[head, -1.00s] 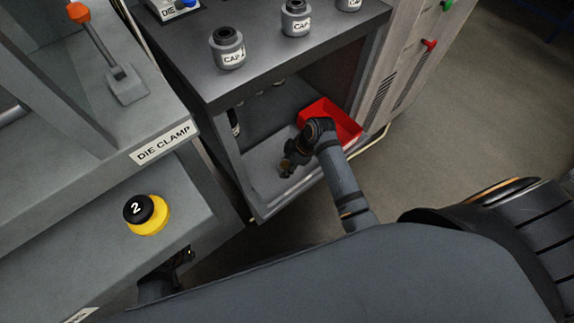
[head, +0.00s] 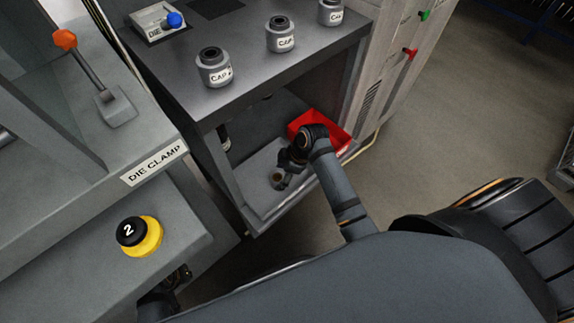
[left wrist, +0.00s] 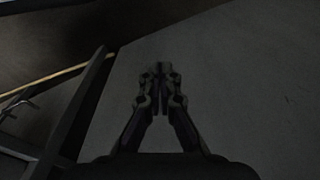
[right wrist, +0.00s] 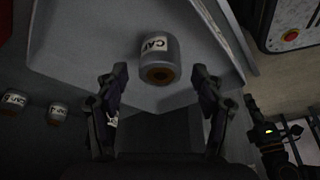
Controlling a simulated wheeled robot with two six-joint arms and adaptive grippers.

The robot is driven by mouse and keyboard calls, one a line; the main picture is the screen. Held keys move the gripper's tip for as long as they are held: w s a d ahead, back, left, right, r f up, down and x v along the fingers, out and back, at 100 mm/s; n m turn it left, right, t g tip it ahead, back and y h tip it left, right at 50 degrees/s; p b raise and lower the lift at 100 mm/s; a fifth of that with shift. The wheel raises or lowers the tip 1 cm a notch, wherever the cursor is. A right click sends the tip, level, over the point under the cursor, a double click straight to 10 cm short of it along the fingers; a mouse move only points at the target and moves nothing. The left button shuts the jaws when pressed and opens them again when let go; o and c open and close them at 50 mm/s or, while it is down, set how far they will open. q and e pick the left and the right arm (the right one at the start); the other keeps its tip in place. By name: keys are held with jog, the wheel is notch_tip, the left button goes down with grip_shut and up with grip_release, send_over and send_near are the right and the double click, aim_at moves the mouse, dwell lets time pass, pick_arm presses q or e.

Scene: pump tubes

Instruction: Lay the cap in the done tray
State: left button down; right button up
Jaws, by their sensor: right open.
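A grey cap (right wrist: 159,60) with a white CAP label and a brownish hole sits on a pale grey surface (right wrist: 90,50) in the right wrist view. My right gripper (right wrist: 160,80) is open, its fingers on either side in the picture, with the cap just beyond their tips and apart from them. No label names the done tray. My left gripper (left wrist: 161,68) is shut and empty over a bare grey surface.
A red bin (head: 340,133) stands in the lower compartment, partly behind my right arm. Several labelled caps (head: 214,68) stand on the cabinet top (head: 245,50). The cabinet walls and top enclose the compartment. A yellow and black button (head: 140,234) is at the left.

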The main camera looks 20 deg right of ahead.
pick_arm(q)
notch_tip(320, 180, down, 9)
jog(key=s+a+p, duration=0.2)
jog(key=shift+s+a+p, duration=0.2)
jog(key=shift+s+p, duration=0.15)
jog(key=shift+s, duration=0.05)
pick_arm(e)
jog(key=v, duration=1)
pick_arm(q)
jog(key=shift+r, duration=0.1)
